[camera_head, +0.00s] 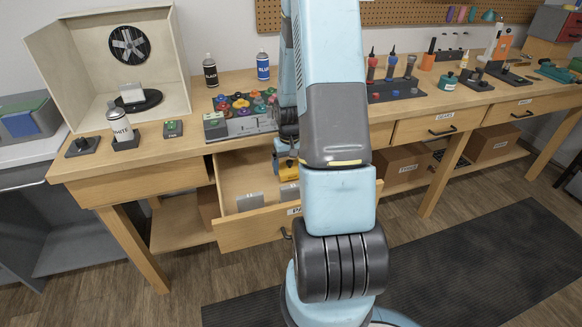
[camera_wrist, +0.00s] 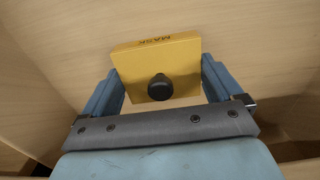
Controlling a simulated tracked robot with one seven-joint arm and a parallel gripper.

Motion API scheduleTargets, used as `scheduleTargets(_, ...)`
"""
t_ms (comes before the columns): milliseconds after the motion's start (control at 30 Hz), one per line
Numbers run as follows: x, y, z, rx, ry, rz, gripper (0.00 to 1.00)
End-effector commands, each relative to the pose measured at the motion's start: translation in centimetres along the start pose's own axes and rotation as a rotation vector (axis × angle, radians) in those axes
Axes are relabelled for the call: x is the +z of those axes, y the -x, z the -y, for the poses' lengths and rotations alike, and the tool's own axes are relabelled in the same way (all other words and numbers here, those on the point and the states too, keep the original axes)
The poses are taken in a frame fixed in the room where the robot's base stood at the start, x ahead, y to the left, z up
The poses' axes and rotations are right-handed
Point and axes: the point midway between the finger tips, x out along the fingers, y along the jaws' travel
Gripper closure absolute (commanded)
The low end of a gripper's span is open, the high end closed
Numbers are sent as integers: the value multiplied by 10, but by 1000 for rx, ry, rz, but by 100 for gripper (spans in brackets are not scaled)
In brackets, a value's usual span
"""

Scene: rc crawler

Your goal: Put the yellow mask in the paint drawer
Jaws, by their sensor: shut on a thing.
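The yellow mask (camera_wrist: 185,65) is a flat yellow block with "MASK" lettering and a black knob on its face. In the wrist view my gripper (camera_wrist: 160,88) has its two blue fingers at the mask's left and right sides, shut on it. In the head view a bit of the yellow mask (camera_head: 289,176) shows beside my arm, inside the open paint drawer (camera_head: 250,235). My arm hides part of the drawer and its label. In the wrist view pale wood lies behind the mask; I cannot tell whether the mask touches it.
Grey blocks (camera_head: 250,202) lie near the drawer's front. A closed drawer (camera_head: 440,125) is to the right.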

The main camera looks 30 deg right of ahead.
Motion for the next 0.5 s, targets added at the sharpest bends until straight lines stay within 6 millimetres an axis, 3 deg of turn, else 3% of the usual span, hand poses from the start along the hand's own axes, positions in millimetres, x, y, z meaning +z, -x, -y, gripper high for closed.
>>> scheduleTargets(100, 0, -10, 0, 0, 1, 1, 36)
scheduleTargets(433, 0, -12, 0, 0, 1, 0, 36)
scheduleTargets(467, 0, -13, 0, 0, 1, 0, 6)
scheduleTargets(500, 0, -12, 0, 0, 1, 0, 2)
